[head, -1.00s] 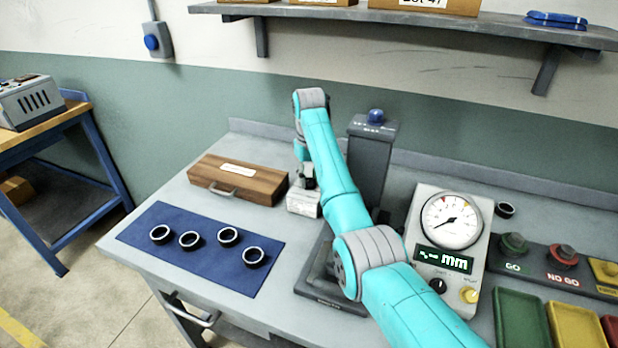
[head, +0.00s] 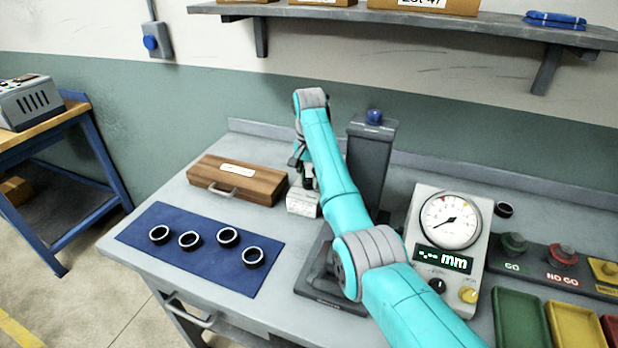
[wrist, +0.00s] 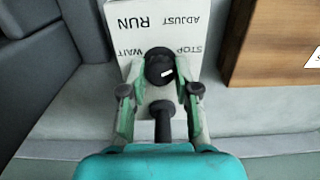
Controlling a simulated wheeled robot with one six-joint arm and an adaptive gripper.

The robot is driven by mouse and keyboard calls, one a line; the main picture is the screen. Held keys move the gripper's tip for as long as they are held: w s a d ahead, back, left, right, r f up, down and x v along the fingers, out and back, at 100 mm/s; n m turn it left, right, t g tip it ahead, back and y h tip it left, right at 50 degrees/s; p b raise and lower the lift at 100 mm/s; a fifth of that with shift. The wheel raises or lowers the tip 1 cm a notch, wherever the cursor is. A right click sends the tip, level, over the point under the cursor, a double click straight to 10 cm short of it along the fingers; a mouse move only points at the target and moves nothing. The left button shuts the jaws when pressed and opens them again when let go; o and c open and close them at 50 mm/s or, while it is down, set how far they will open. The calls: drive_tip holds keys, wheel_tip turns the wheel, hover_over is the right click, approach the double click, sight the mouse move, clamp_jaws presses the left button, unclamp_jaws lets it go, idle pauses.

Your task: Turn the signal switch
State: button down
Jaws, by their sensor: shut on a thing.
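The signal switch (head: 303,202) is a small pale box on the bench, beside the wooden case. In the wrist view its label panel (wrist: 150,20) reads RUN, ADJUST, STOP and WAIT, upside down. Its round black knob (wrist: 157,58) has a short white mark on its lower right side; I cannot tell which word it points to. My gripper (wrist: 161,72) is shut on the knob, one finger on each side. In the head view my gripper (head: 306,170) is over the switch, partly hidden by my arm.
A wooden case (head: 238,180) stands close left of the switch. A blue mat (head: 200,262) with several dark rings lies in front. A grey column (head: 370,165) rises close right. A dial gauge box (head: 470,266) stands farther right. A shelf (head: 420,20) hangs above.

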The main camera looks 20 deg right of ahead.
drive_tip(key=shift+m, duration=0.4)
drive_tip(key=c, duration=0.8)
unclamp_jaws()
drive_tip(key=shift+c, duration=0.2)
